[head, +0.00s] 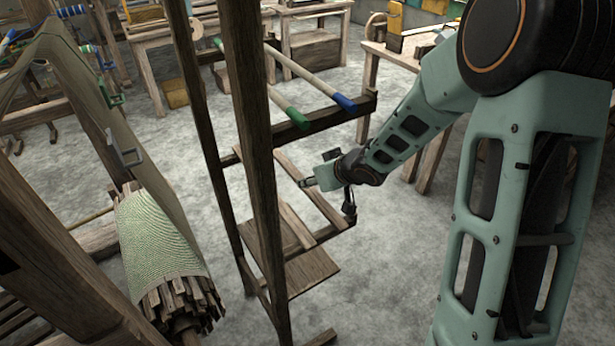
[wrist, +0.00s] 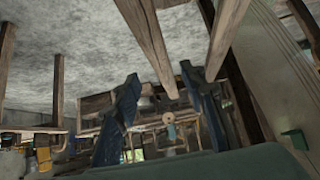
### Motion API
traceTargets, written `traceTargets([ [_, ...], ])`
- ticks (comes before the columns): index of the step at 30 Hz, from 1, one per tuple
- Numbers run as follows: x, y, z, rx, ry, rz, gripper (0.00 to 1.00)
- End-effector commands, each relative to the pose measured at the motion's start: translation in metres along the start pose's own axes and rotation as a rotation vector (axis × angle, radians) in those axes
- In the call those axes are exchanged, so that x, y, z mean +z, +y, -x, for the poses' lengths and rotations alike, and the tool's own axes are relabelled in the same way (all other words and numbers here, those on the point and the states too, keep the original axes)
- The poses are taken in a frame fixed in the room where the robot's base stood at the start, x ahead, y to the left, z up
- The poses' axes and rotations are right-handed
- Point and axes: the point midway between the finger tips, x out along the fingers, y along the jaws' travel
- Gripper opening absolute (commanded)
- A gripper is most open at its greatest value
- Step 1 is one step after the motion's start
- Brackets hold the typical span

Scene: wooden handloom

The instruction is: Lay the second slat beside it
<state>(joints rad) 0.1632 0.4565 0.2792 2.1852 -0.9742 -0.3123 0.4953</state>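My gripper (head: 308,183) reaches in from the right, beside the upright wooden frame in the middle of the head view. In the wrist view, its two dark blue fingers (wrist: 164,98) stand wide apart with nothing clasped between them. A narrow wooden slat (head: 297,225) shows low in the frame, below my gripper, near a longer sloping wooden bar (head: 320,200). I cannot tell whether the slat rests on that bar. A wide wooden board (head: 312,270) lies lower in the frame. No second slat can be told apart with certainty from the other bars.
Upright posts (head: 247,130) and a crossbar (head: 318,120) stand close to my arm. A green-white cloth roll (head: 155,240) with several wooden strips at its end is at left. Poles with green and blue ends lie on the crossbar. The floor (head: 385,270) is clear right of the frame.

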Motion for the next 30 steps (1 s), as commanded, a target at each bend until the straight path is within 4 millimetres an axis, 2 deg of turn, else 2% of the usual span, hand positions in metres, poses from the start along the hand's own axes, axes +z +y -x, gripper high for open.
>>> traceTargets([
  [1, -0.004, 0.001, 0.016, 0.003, 0.001, -0.001, 0.39],
  [3, -0.004, 0.001, 0.031, 0.003, 0.001, -0.001, 0.39],
  [10, -0.002, 0.0, 0.065, 0.001, 0.0, 0.0, 0.39],
  [15, -0.001, 0.0, 0.071, 0.0, 0.0, 0.0, 0.39],
  [30, 0.001, 0.003, 0.071, 0.009, -0.003, -0.001, 0.39],
])
